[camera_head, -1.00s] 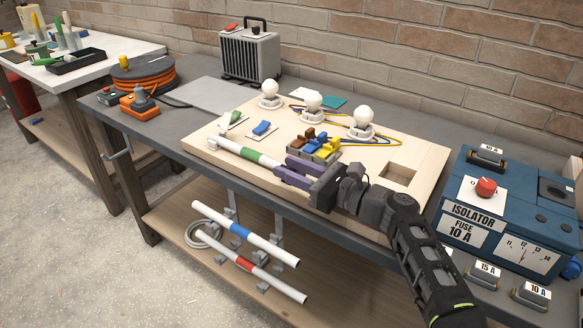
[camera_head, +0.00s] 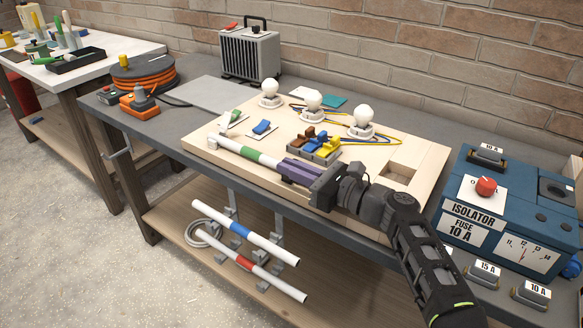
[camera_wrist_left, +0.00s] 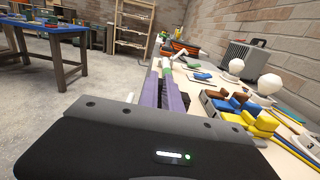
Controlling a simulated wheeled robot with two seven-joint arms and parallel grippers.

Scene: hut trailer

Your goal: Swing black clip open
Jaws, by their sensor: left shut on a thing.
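My left gripper (camera_head: 283,167) has its purple fingers close together at the right end of a white tube with a green band (camera_head: 232,146). The tube lies along the front of the wooden board (camera_head: 205,152) and runs left from the fingertips. In the left wrist view the fingers (camera_wrist_left: 166,84) line up with the tube (camera_wrist_left: 166,64) and seem shut on its near end. I cannot pick out a black clip clearly; the fingers cover the board around the tube's end. My right gripper is not in view.
A block with brown, blue and yellow levers (camera_head: 321,144) stands just behind the fingers. Lamps (camera_head: 363,119) are at the board's back. A blue isolator box (camera_head: 466,227) is on the right. Tubes on hooks (camera_head: 241,231) hang below the bench's front edge.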

